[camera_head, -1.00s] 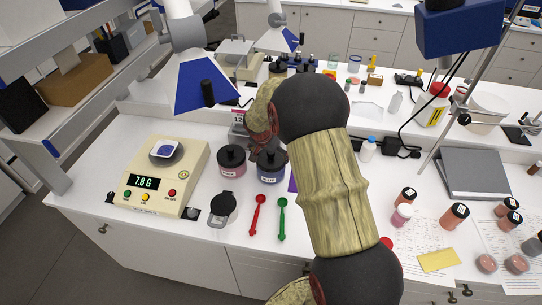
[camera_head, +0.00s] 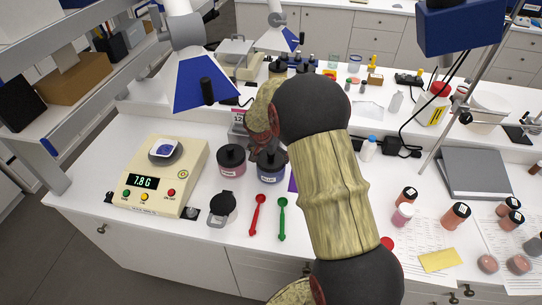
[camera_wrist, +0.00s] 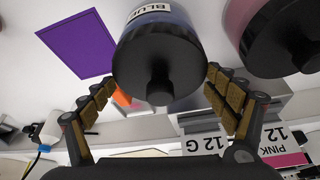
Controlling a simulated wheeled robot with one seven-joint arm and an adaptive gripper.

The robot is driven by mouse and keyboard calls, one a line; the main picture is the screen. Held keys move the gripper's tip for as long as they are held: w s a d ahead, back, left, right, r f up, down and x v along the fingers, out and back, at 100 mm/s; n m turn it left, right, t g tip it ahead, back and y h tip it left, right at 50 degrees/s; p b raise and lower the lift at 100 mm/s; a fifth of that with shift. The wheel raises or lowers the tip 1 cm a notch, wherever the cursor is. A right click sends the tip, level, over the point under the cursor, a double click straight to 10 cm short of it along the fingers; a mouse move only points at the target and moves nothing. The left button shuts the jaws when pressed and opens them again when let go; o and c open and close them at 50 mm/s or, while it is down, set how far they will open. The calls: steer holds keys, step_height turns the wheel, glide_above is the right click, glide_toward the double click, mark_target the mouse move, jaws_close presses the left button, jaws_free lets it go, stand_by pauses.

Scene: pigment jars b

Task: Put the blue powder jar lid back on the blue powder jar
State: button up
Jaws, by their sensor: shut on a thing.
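The blue powder jar (camera_head: 272,172) stands upright on the white bench beside the pink jar. It also shows in the wrist view (camera_wrist: 157,16), with its BLUE label upside down. The black blue powder jar lid (camera_wrist: 160,62), with a round knob, covers the jar's mouth in the wrist view, with no clear gap visible. My gripper (camera_wrist: 160,80) has its fingers on both sides of the lid, with the tips against its rim. In the head view my wrist hides much of the gripper and lid.
The pink jar (camera_head: 231,160) with its black lid stands close on the left. A balance (camera_head: 160,175) reading 7.8 G is farther left. A black clamp-like item (camera_head: 222,208), a red spoon (camera_head: 257,214) and a green spoon (camera_head: 282,218) lie in front. A purple card (camera_wrist: 78,45) lies beside the jar.

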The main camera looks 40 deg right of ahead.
steer(key=shift+f+b, duration=0.25)
steer(key=shift+b, duration=0.25)
stand_by(0.4)
steer(key=o, duration=1)
steer(key=shift+r+p, duration=1.05)
steer(key=shift+r, duration=1.95)
